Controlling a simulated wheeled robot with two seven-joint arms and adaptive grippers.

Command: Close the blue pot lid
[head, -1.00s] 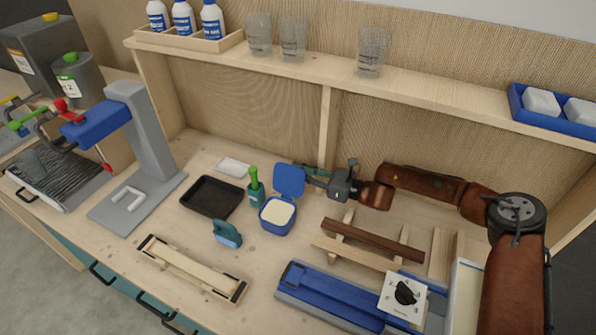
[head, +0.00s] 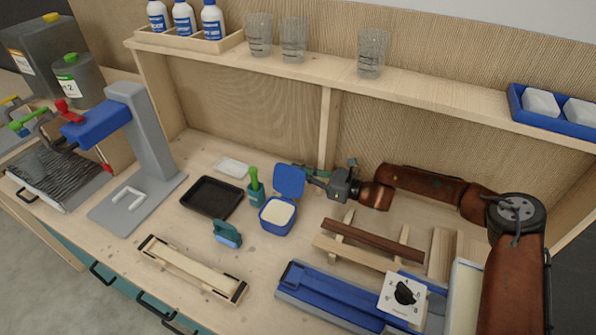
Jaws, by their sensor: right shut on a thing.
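The blue pot (head: 277,226) stands on the bench and holds a pale cream filling. Its blue lid (head: 289,181) stands up, open, at the pot's back edge. My right gripper (head: 309,174) reaches in from the right, and its fingertips are at the right edge of the raised lid. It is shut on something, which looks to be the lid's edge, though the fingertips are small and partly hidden. My left gripper is not in the head view.
A green-handled brush in a teal cup (head: 256,189) stands just left of the pot. A black tray (head: 212,197) and a teal-handled tool (head: 227,233) lie further left. Wooden slats (head: 372,240) and a blue fixture (head: 335,296) lie right and in front. A shelf overhangs behind.

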